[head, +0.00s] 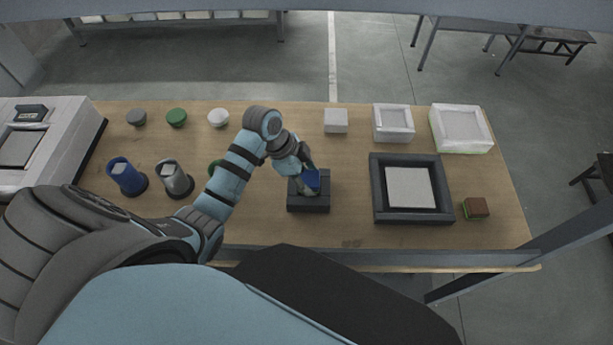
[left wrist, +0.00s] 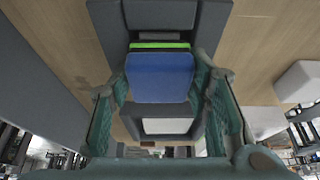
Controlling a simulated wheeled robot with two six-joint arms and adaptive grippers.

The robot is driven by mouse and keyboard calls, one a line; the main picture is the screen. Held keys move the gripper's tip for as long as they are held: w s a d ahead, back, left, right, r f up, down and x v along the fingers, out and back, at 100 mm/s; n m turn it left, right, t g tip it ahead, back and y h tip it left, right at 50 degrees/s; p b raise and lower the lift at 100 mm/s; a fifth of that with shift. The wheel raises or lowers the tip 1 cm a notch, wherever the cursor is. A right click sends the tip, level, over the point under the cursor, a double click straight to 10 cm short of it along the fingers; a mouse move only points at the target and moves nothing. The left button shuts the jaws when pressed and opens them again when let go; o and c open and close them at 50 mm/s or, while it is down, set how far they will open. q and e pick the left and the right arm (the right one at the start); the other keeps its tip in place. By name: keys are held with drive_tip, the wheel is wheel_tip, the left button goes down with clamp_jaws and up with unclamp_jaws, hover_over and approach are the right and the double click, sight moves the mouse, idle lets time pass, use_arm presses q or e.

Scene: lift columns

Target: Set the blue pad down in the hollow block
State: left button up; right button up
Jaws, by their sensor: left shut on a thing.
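The blue pad (head: 312,180) is held tilted in my left gripper (head: 305,182), over the dark hollow block (head: 308,207). In the left wrist view the blue pad (left wrist: 160,78) is between the two teal fingers, with a bright green strip along its upper edge. My left gripper (left wrist: 165,90) is shut on it. The dark hollow block (left wrist: 165,16) shows behind and above the pad there. The pad and gripper hide much of the block's opening. I cannot tell whether the pad touches the block. My right gripper is not in view.
White pieces (head: 335,121) line the far side. Blue (head: 126,178) and grey (head: 175,180) cups stand left. Bare tabletop lies between block and frame.

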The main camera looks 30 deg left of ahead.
use_arm(q)
drive_tip(key=shift+f, duration=0.2)
drive_tip(key=o, duration=1.2)
drive_tip(key=shift+c, duration=0.2)
drive_tip(key=shift+r, duration=3.55)
